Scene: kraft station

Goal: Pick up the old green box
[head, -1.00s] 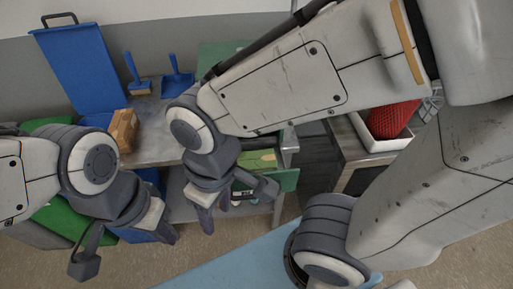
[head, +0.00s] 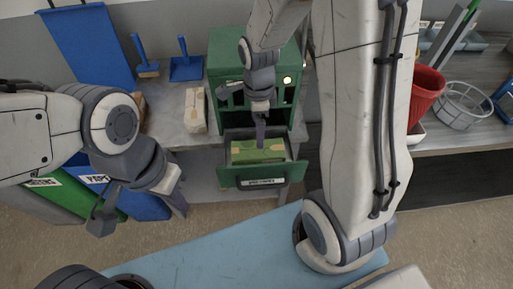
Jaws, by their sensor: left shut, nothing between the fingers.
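The green box (head: 246,155), with tan patches on it, lies inside the pulled-out drawer (head: 262,181) of a green cabinet (head: 224,68). My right gripper (head: 262,142) points down over the drawer, its visible finger in front of or touching the box's back part. I cannot tell whether it touches. The fingers overlap in the view, so its opening is unclear. My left gripper (head: 142,217) hangs at the left, empty and shut, well away from the drawer, above the floor and the bins.
A tan packet (head: 195,110) lies on the metal table left of the cabinet. A blue brush (head: 146,66) and dustpan (head: 186,67) stand behind it. Blue and green bins are at the left. A red bucket (head: 426,90) and wire basket (head: 465,104) are at right.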

